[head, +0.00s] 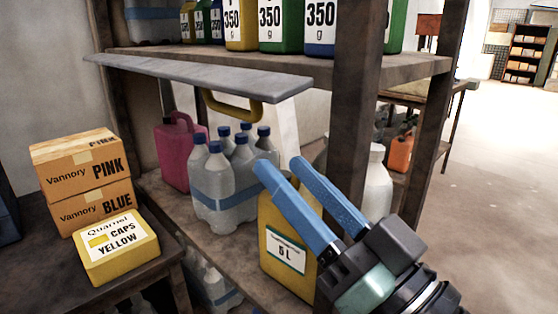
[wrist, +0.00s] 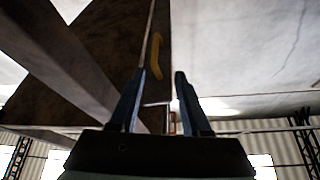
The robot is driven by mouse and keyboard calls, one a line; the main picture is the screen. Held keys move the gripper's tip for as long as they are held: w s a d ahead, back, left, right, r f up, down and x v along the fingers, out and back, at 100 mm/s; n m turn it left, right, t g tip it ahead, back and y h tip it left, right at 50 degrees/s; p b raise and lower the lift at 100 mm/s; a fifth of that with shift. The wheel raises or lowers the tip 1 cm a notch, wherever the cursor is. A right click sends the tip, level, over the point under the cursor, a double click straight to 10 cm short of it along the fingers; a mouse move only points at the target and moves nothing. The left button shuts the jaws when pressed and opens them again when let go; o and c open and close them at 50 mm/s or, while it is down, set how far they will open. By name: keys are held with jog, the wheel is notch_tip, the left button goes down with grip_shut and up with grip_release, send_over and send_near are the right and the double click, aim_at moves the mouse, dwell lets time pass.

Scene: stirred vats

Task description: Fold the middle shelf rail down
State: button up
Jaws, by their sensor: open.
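The shelf rail is a long grey board (head: 200,75) that sticks out, roughly level, along the front of the upper shelf. A yellow handle (head: 232,108) hangs under it. My gripper (head: 280,164), with blue fingers, is open and empty. It is below and to the right of the handle, apart from it, in front of the bottles. In the wrist view, the yellow handle (wrist: 156,56) shows just beyond the fingertips of my gripper (wrist: 161,74), close to the left one. How far off it is cannot be told there.
A brown post (head: 357,110) stands close behind my fingers. Below the rail are clear bottles (head: 232,180), a pink jug (head: 178,150) and a yellow 5 L can (head: 285,250). Boxes (head: 85,180) sit on a side table at left. The floor (head: 500,200) at right is free.

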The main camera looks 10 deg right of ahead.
aim_at(231, 105)
jog(key=shift+r+p, duration=0.1)
jog(key=shift+p, duration=0.2)
jog(key=shift+c, duration=1.4)
jog(key=w+a+r+m+h+p, duration=0.1)
jog(key=w+a+m+p, duration=0.1)
jog(key=p, duration=0.5)
jog(key=w+a+r+m+h+p, duration=0.1)
jog(key=w+m+h+p, duration=0.1)
jog(key=w+m+p, duration=0.2)
jog(key=w+a+r+m+h+p, duration=0.1)
jog(key=w+p, duration=0.4)
jog(key=p, duration=0.5)
jog(key=shift+w+a+r+m+t+h, duration=0.15)
jog(key=shift+a+r+m+h, duration=0.1)
jog(key=shift+a+m, duration=0.25)
jog(key=shift+w+a+r+m+t+h, duration=0.1)
jog(key=shift+a+r+m+t+h, duration=0.1)
jog(key=shift+a+m, duration=0.25)
jog(key=shift+d, duration=0.1)
grip_shut()
